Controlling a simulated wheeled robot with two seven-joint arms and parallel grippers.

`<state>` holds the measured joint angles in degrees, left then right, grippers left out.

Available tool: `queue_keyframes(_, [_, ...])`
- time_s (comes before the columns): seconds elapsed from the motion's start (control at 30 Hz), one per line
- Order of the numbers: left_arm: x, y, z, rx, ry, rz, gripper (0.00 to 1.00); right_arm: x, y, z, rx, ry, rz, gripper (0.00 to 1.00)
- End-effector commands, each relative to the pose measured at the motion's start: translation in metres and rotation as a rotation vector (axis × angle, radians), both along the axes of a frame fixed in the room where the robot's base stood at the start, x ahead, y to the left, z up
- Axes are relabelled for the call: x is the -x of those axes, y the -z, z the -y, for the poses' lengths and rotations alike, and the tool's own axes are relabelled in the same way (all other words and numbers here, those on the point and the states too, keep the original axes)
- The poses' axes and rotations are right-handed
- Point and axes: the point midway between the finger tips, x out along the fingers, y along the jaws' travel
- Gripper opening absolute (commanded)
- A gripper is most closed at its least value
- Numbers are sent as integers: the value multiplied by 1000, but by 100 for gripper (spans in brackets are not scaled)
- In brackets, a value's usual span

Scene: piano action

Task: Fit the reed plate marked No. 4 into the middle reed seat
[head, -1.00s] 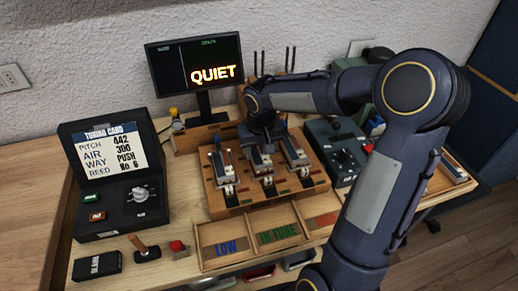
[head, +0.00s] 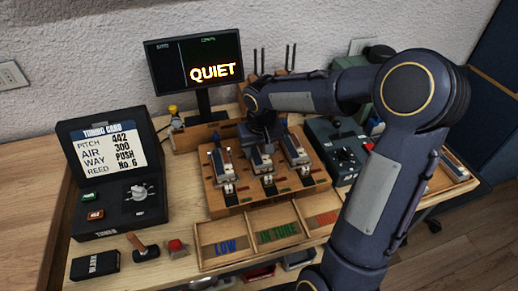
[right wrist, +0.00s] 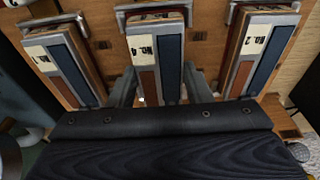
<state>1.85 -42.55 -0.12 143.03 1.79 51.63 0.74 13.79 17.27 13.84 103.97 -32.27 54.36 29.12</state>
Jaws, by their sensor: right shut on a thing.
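The No. 4 reed plate (right wrist: 143,48) stands in line with the middle seat of the wooden block (head: 285,195); its label shows in the right wrist view. My right gripper (right wrist: 160,88) is shut on it, one finger on each side. In the head view my right gripper (head: 262,140) hides the plate's far end. I cannot tell whether the plate sits fully down. A plate marked No. 2 (right wrist: 256,40) is in the seat to the right in the wrist view. Another plate (right wrist: 65,60) with a hard-to-read label is on the left. My left gripper is not in view.
A tuning card (head: 110,147) stands on a dark box at the left. A monitor (head: 195,65) reads QUIET. A wooden tray (head: 250,223) with LOW and IN TUNE compartments lies in front. A dark knobbed box (head: 338,150) stands right of the block, near my arm.

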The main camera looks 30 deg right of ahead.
Motion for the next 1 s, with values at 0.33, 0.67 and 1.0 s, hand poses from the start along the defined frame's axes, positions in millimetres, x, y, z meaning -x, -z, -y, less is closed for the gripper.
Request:
queue_keyframes(0.33, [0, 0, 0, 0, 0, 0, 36, 0, 0, 0, 0, 0, 1, 20])
queue_keyframes(0.67, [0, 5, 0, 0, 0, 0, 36, 0, 4, 1, 0, 1, 1, 20])
queue_keyframes(1.0, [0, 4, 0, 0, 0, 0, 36, 0, 4, 1, 0, 1, 1, 55])
